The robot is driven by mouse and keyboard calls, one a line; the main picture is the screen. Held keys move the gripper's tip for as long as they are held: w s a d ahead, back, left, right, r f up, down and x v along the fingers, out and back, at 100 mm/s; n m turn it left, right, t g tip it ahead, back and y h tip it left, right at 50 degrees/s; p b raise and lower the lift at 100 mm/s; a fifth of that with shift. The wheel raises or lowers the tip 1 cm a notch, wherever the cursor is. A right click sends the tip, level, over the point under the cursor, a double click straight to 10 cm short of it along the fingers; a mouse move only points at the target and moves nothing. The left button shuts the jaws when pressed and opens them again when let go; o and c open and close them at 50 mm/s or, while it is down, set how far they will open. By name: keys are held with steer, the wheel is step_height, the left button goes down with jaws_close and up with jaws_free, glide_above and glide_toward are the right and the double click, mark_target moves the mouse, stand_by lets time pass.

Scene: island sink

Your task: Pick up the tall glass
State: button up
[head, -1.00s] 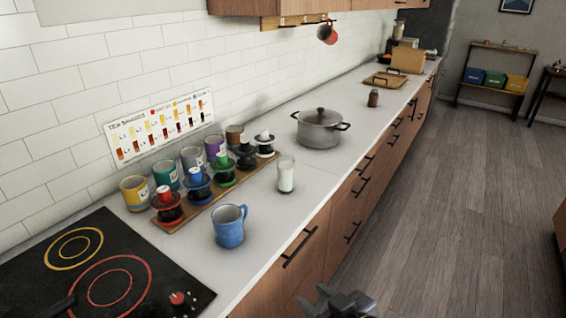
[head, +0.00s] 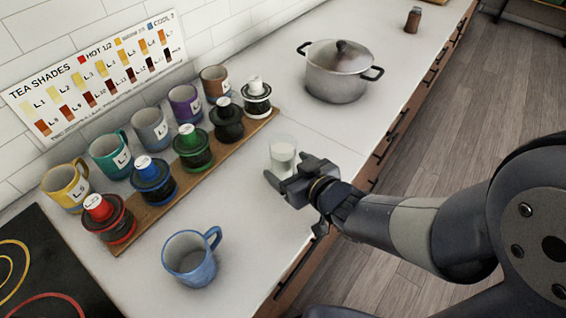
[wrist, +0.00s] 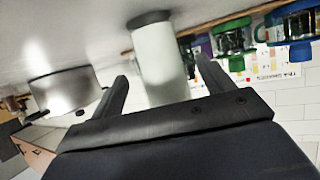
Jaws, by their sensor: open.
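The tall glass (head: 283,150), clear with whitish contents, stands upright on the pale counter near its front edge. My gripper (head: 287,169) is open, low over the counter, right at the glass; its hand hides the glass's lower front in the head view. In the wrist view, which is upside down, the glass (wrist: 158,55) appears between the two spread fingers (wrist: 162,72). I cannot tell whether either finger touches it.
A blue mug (head: 190,260) stands nearer the stove (head: 55,270). A wooden board (head: 215,172) with several lidded jars lies behind the glass, with several coloured mugs beyond. A lidded pot (head: 338,75) stands farther along. Counter between glass and pot is clear.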

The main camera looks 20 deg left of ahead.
steer(key=shift+x, duration=1.4)
steer(key=shift+s+a, duration=0.1)
steer(key=shift+s, duration=0.05)
steer(key=shift+c, duration=0.3)
steer(key=c, duration=1)
steer(key=shift+c, duration=0.6)
steer(key=shift+r, duration=0.1)
